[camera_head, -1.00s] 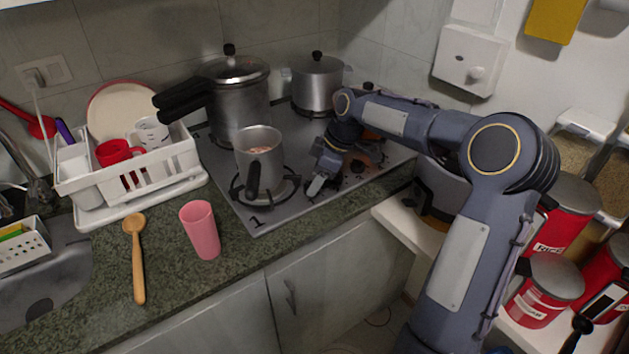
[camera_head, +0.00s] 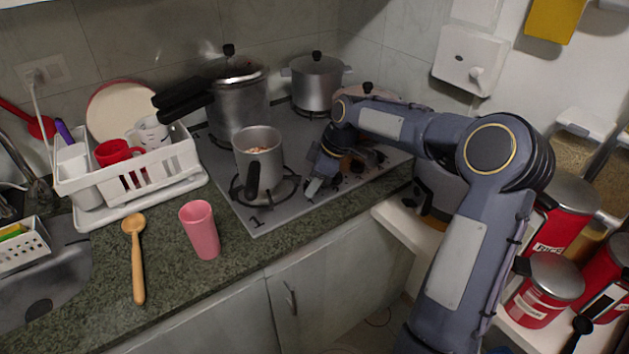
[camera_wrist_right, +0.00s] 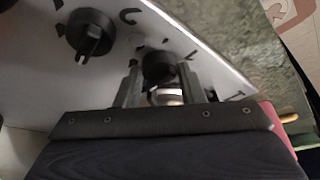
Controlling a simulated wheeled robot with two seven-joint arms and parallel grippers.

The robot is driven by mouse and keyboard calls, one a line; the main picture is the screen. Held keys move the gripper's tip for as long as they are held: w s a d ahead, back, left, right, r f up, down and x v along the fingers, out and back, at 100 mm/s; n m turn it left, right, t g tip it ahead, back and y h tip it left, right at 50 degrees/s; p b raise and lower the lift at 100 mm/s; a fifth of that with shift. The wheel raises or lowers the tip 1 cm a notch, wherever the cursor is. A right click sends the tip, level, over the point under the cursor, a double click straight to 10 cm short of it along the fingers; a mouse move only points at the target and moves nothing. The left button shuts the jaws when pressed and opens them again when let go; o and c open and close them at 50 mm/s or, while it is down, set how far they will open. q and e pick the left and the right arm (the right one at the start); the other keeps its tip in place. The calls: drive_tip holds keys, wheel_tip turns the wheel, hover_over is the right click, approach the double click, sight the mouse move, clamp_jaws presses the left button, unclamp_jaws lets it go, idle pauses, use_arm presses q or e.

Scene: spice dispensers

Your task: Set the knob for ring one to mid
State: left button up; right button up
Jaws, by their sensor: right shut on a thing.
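The grey cooktop (camera_head: 290,213) is set in the counter, with a "1" printed at its front left corner. My right gripper (camera_head: 313,190) is low over the cooktop's front edge, right of the front left burner. In the right wrist view, my right gripper (camera_wrist_right: 160,84) has its two fingers on either side of a round black knob (camera_wrist_right: 158,66) and is shut on it. A second black knob (camera_wrist_right: 88,33) with a pale pointer mark stands to the left, apart from the fingers. The held knob's pointer is not clearly visible. My left gripper is out of view.
A small metal pot (camera_head: 260,160) stands on the front left burner, its dark handle toward the front edge. A pressure cooker (camera_head: 240,105) and a lidded pot (camera_head: 317,82) stand behind. A pink cup (camera_head: 200,230) and wooden spoon (camera_head: 137,255) are on the counter.

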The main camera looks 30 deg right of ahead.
drive_tip(key=m+t+h+b, duration=0.1)
drive_tip(key=m, duration=0.2)
drive_tip(key=shift+s+a+m+b, duration=0.1)
drive_tip(key=shift+a+m+b, duration=0.05)
drive_tip(key=shift+m+b, duration=0.25)
drive_tip(key=m+h, duration=0.1)
drive_tip(key=m, duration=0.1)
drive_tip(key=m+b, duration=0.1)
drive_tip(key=m, duration=0.1)
drive_tip(key=shift+a+t+h, duration=0.2)
drive_tip(key=shift+t+h, duration=0.1)
drive_tip(key=shift+h, duration=0.1)
drive_tip(key=m+h, duration=0.1)
drive_tip(key=m, duration=0.2)
drive_tip(key=m+h+b, duration=0.1)
drive_tip(key=m, duration=0.1)
drive_tip(key=shift+a+m+b, duration=0.2)
drive_tip(key=shift+m+b, duration=0.1)
drive_tip(key=shift+m, duration=0.1)
drive_tip(key=m, duration=0.2)
drive_tip(key=m+g+h, duration=0.1)
drive_tip(key=m, duration=0.1)
drive_tip(key=shift+h+b, duration=0.3)
drive_tip(key=shift+b, duration=0.05)
drive_tip(key=shift+m, duration=0.4)
drive_tip(key=o, duration=1)
drive_tip(key=shift+a+r, duration=0.1)
